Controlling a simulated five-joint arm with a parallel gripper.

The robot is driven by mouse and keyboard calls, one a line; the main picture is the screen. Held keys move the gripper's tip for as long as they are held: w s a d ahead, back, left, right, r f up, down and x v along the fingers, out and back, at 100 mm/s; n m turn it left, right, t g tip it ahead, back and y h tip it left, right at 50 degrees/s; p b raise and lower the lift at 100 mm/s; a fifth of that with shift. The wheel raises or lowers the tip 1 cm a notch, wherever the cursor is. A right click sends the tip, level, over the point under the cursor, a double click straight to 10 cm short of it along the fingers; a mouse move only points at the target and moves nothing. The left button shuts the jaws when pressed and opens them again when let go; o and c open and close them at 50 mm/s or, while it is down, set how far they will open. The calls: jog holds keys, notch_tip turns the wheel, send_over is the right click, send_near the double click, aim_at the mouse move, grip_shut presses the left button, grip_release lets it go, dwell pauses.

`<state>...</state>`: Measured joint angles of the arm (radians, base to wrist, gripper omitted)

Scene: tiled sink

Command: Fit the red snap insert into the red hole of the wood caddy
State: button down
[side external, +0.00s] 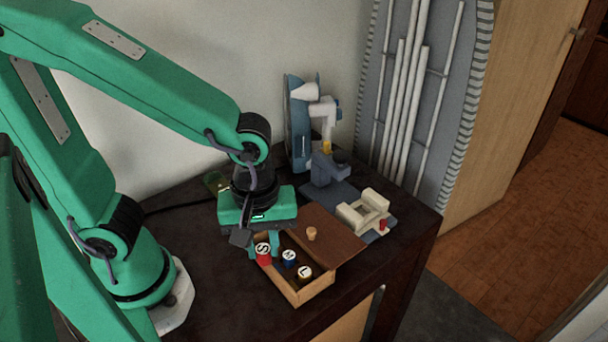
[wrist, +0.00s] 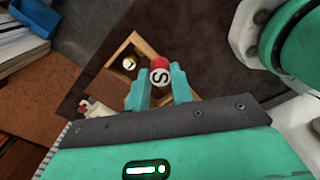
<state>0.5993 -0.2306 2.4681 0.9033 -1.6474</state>
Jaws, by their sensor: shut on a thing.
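The red snap insert (side external: 264,258) has a white top marked S. It also shows in the wrist view (wrist: 160,67), between my fingers. My gripper (side external: 262,246) points down and is shut on it; in the wrist view my gripper's fingers (wrist: 161,82) flank it. The wood caddy (side external: 318,288) is an open light-wood box on the dark table; its rim also shows in the wrist view (wrist: 112,53). The red insert is at the caddy's left end; I cannot tell whether it is seated or held above. The red hole is hidden.
A blue insert (side external: 289,257) and a dark, gold-sided insert (side external: 305,273) stand in the caddy to the right. A brown lid with a tan knob (side external: 311,233) lies behind. A cream block (side external: 362,212), a small red piece (side external: 383,226) and a blue-white machine (side external: 325,165) stand further back.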

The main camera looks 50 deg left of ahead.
jog(key=w+a+f, duration=0.2)
jog(key=a, duration=0.1)
jog(key=w+a+f, duration=0.2)
jog(key=w, duration=0.1)
jog(key=w+a+f, duration=0.2)
jog(key=a, duration=0.1)
jog(key=shift+w+a+f, duration=0.25)
jog(key=shift+a+f, duration=0.1)
jog(key=shift+f, duration=0.05)
jog(key=shift+f, duration=0.1)
jog(key=shift+f, duration=1.9)
jog(key=shift+f, duration=0.2)
jog(key=c, duration=1.2)
grip_release()
jog(key=shift+r, duration=0.2)
notch_tip(320, 180, up, 12)
